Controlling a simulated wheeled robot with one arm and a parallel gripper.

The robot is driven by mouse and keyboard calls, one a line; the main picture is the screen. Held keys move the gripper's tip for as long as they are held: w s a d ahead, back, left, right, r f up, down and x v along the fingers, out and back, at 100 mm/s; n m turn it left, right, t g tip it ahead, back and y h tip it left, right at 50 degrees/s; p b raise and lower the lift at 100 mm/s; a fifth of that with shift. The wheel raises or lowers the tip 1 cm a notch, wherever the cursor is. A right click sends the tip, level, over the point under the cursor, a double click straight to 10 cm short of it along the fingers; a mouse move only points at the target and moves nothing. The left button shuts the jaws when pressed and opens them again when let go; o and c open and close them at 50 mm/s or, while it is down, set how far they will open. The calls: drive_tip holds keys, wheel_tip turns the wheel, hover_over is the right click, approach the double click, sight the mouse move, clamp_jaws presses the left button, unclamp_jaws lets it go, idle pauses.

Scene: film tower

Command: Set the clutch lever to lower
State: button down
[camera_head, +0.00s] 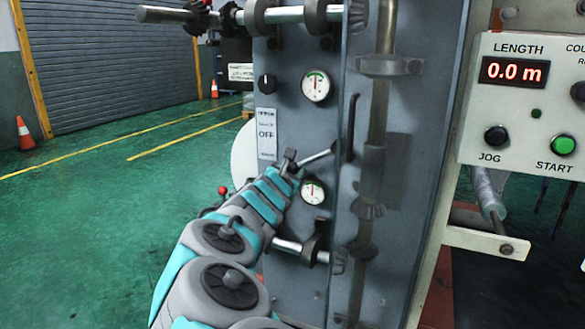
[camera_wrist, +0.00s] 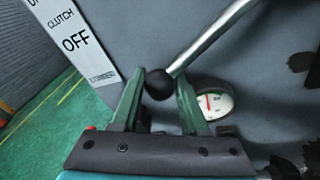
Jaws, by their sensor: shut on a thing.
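The clutch lever is a bright metal rod (camera_head: 318,157) that slopes down and left from a dark vertical slot (camera_head: 351,128) in the grey machine panel. In the wrist view the rod (camera_wrist: 208,38) ends in a black ball knob (camera_wrist: 158,84). My gripper (camera_head: 290,160) is at the lever's outer end; in the wrist view its two green fingers (camera_wrist: 159,82) are on either side of the knob, shut on it. In the head view my gripper and arm hide the knob. A white label strip (camera_head: 266,133) reading OFF is left of the lever; the wrist view reads CLUTCH OFF (camera_wrist: 75,35).
A round gauge (camera_head: 313,191) sits just below the lever, another (camera_head: 316,86) above. A horizontal shaft (camera_head: 290,246) juts out below my gripper, and a vertical shaft (camera_head: 378,120) stands right. A control box (camera_head: 525,110) reads 0.0 m. Green floor (camera_head: 90,220) at left is open.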

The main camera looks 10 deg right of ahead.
drive_tip(key=shift+f, duration=0.2)
drive_tip(key=shift+c, duration=2.1)
unclamp_jaws()
drive_tip(key=shift+r, duration=0.1)
drive_tip(key=shift+s, duration=0.15)
drive_tip(key=v, duration=0.7)
drive_tip(key=shift+s+a, duration=0.15)
drive_tip(key=shift+s, duration=0.1)
drive_tip(key=shift+r+p, duration=0.1)
drive_tip(key=shift+p, duration=0.2)
